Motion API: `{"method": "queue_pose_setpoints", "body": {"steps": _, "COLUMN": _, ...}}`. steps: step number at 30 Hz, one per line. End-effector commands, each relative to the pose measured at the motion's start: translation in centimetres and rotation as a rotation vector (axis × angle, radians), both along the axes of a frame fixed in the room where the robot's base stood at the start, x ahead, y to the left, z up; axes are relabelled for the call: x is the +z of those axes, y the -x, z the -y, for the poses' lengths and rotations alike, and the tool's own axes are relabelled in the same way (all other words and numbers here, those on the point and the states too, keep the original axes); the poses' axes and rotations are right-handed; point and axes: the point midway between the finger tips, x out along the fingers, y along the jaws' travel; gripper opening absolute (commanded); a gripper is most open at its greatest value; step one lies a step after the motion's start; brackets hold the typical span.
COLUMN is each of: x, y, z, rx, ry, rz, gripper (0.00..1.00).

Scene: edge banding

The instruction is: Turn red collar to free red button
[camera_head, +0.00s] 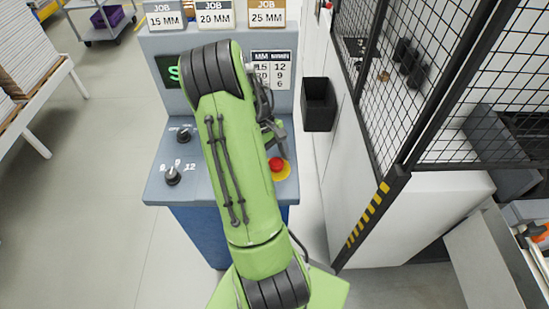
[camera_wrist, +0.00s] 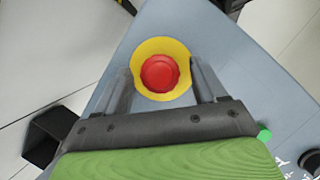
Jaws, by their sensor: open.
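The red button (camera_head: 276,164) sits in a yellow ring (camera_head: 281,174) at the right front of the grey console top (camera_head: 160,184). In the wrist view the round, ridged red button (camera_wrist: 160,73) and its yellow ring (camera_wrist: 161,44) lie between the two fingers. No separate red collar can be told apart from the button. My gripper (camera_wrist: 162,82) is open, one finger on each side of the button. I cannot tell whether the fingers touch it. In the head view my gripper (camera_head: 277,141) is partly hidden behind my green arm, just beyond the button.
Two black knobs (camera_head: 172,176) (camera_head: 184,136) stand on the console's left side. Job signs (camera_head: 214,15) and a number chart (camera_head: 271,69) stand at the back. A black bin (camera_head: 319,104) and a mesh fence (camera_head: 395,85) are on the right. Open floor (camera_head: 100,170) lies left.

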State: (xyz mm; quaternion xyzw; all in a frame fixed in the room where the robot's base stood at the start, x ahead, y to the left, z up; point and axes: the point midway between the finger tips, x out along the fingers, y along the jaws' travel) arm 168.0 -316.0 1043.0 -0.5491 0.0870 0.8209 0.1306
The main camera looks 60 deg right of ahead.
Motion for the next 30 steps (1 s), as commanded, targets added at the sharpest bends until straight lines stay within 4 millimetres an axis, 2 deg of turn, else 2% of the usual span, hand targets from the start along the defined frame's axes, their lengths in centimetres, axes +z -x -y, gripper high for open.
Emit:
{"method": "queue_pose_setpoints", "body": {"steps": 1, "x": 0.03, "y": -0.01, "z": 0.0, "rx": 0.0, "ry": 0.0, "rz": 0.0, "gripper": 0.66}}
{"method": "queue_pose_setpoints", "body": {"steps": 11, "x": 0.06, "y": -0.02, "z": 0.0, "rx": 0.0, "ry": 0.0, "rz": 0.0, "gripper": 0.15}}
{"method": "queue_pose_setpoints", "body": {"steps": 20, "x": 0.06, "y": -0.01, "z": 0.05, "rx": -0.043, "ry": -0.001, "rz": -0.001, "gripper": 0.15}}
{"method": "queue_pose_setpoints", "body": {"steps": 30, "x": 0.02, "y": 0.05, "z": 0.23, "rx": -0.261, "ry": 0.0, "rz": 0.0, "gripper": 0.15}}
